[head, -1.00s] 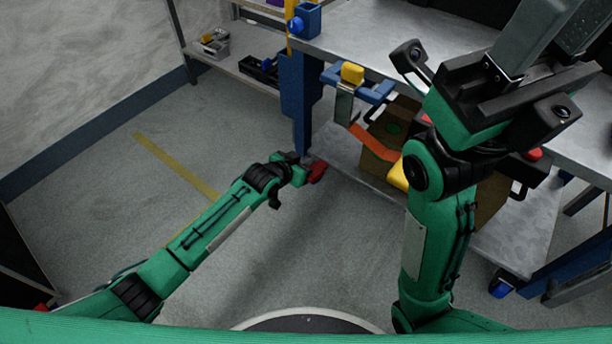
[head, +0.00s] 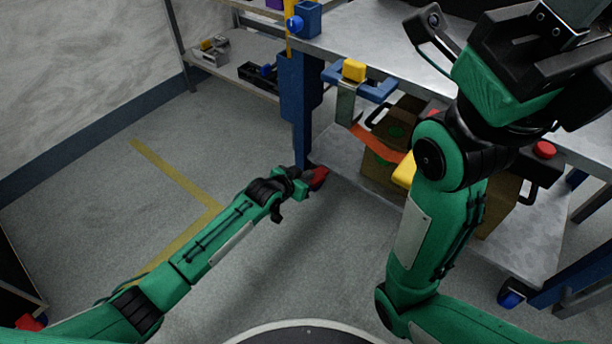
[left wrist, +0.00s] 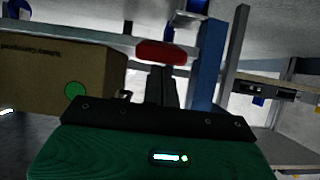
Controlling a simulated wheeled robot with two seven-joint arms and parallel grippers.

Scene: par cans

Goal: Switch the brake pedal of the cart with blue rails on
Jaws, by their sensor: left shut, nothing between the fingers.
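The cart has a blue corner post (head: 299,105) and a grey lower deck (head: 345,157). A red brake pedal (head: 319,177) sits low at the foot of the post. It also shows as a red block in the left wrist view (left wrist: 162,52). My left gripper (head: 303,181) is down at the pedal, its fingers shut and empty. In the left wrist view the closed fingers (left wrist: 163,84) point at the pedal's underside or front; I cannot tell whether they touch it. My right gripper (head: 535,50) is raised at the upper right, its fingertips not clear.
A cardboard box (head: 385,172) stands on the lower deck. A blue clamp-like part with a yellow block (head: 354,70) is at the top edge. A shelf (head: 240,78) with small bins stands behind left. The floor left of the cart, with yellow tape (head: 175,177), is clear.

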